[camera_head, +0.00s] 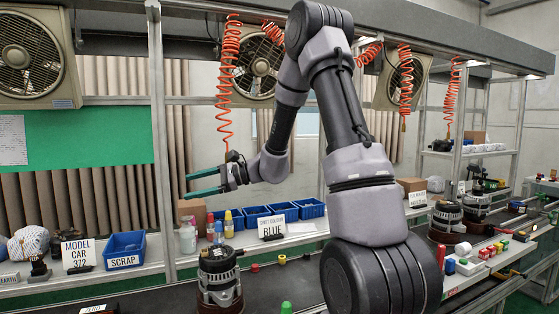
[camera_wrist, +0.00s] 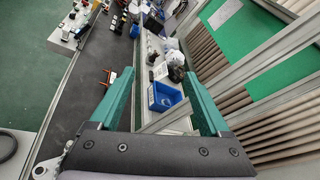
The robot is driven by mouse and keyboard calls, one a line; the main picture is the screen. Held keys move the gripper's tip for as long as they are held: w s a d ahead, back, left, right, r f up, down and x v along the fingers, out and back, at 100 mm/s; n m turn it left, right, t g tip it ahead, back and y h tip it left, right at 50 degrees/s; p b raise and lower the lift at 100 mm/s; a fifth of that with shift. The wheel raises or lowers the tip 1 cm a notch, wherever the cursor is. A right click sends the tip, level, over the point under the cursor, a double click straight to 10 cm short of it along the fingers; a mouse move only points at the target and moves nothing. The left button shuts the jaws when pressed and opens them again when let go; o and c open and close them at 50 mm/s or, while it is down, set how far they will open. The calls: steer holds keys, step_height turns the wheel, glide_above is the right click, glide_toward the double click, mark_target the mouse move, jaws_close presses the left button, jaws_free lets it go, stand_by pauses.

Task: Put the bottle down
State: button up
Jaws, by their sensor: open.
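My gripper (camera_head: 189,186) is held in the air above the shelf at centre left, its two teal fingers pointing left. In the wrist view my gripper (camera_wrist: 159,76) is open, with nothing between its fingers. Below it in the head view several bottles stand upright on the shelf: a pale bottle (camera_head: 187,237), a yellow-topped bottle (camera_head: 229,225), and blue and red-topped ones (camera_head: 218,233) between them. They are apart from the gripper. The frames do not show which is the task's bottle. No bottle can be made out near the fingers in the wrist view.
Blue bins (camera_head: 284,211) and a "BLUE" sign (camera_head: 271,227) stand right of the bottles. A "SCRAP" bin (camera_head: 125,246) is left, beyond a metal post (camera_head: 160,140). An alternator (camera_head: 219,277) sits in front on the dark belt. Orange coiled hoses (camera_head: 228,75) hang overhead.

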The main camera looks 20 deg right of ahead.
steer(key=s+r+n+g+h, duration=0.2)
steer(key=s+r+n, duration=0.2)
steer(key=s, duration=0.4)
steer(key=s+d+r+n+t+h, duration=0.2)
steer(key=s+d+r+n+h, duration=0.1)
steer(key=s+d+h, duration=0.2)
steer(key=s+d+r+n+t+h, duration=0.2)
steer(key=s+d+h, duration=0.3)
steer(key=s+d, duration=0.5)
steer(key=s+r+n, duration=0.1)
steer(key=s, duration=0.2)
steer(key=shift+s+d+r+n+t+h, duration=0.2)
steer(key=shift+r+n+t+h, duration=0.1)
steer(key=shift+r+h, duration=0.1)
